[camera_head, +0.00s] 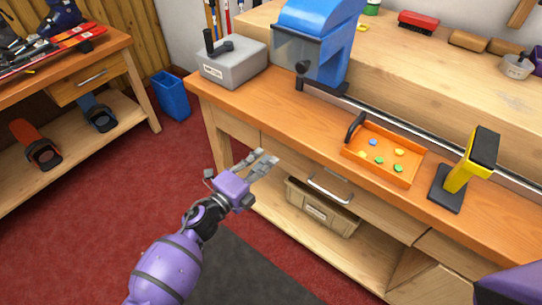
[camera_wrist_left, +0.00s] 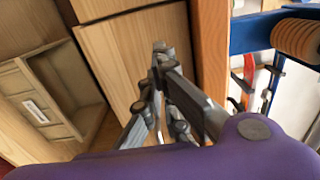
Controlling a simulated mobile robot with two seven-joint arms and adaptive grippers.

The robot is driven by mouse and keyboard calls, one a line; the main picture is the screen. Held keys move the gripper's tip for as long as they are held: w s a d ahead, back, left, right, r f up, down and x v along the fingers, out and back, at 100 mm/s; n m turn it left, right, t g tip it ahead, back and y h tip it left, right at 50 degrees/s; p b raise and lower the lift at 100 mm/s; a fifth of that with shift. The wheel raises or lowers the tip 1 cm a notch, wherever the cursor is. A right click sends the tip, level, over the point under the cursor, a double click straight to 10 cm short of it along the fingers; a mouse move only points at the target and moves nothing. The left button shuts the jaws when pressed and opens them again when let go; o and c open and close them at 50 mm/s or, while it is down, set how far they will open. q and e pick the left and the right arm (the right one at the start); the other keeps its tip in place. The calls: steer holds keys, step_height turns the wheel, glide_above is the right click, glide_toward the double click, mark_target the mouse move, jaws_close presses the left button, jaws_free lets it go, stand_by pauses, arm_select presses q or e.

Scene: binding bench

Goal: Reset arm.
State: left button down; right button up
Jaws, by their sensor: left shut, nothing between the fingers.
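My left gripper (camera_head: 268,160) is in front of the wooden bench (camera_head: 300,128), near its drawer front, over the red floor. Its grey fingers are shut and empty. In the left wrist view the fingertips (camera_wrist_left: 160,50) meet in front of pale wood panels. My purple left arm reaches up from the bottom of the head view. My right gripper is not in view; only a purple part of mine shows at the lower right corner.
The bench carries a grey box (camera_head: 232,62), a blue machine (camera_head: 318,40), an orange tray (camera_head: 382,154) with several coloured pieces and a yellow-black stand (camera_head: 465,172). A drawer handle (camera_head: 329,187) juts out near the gripper. A blue bin (camera_head: 171,95) stands on the floor.

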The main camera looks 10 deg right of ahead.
arm_select(q)
steer(key=v, duration=0.9)
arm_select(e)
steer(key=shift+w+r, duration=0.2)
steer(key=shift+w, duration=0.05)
arm_select(q)
steer(key=shift+a+f, duration=0.1)
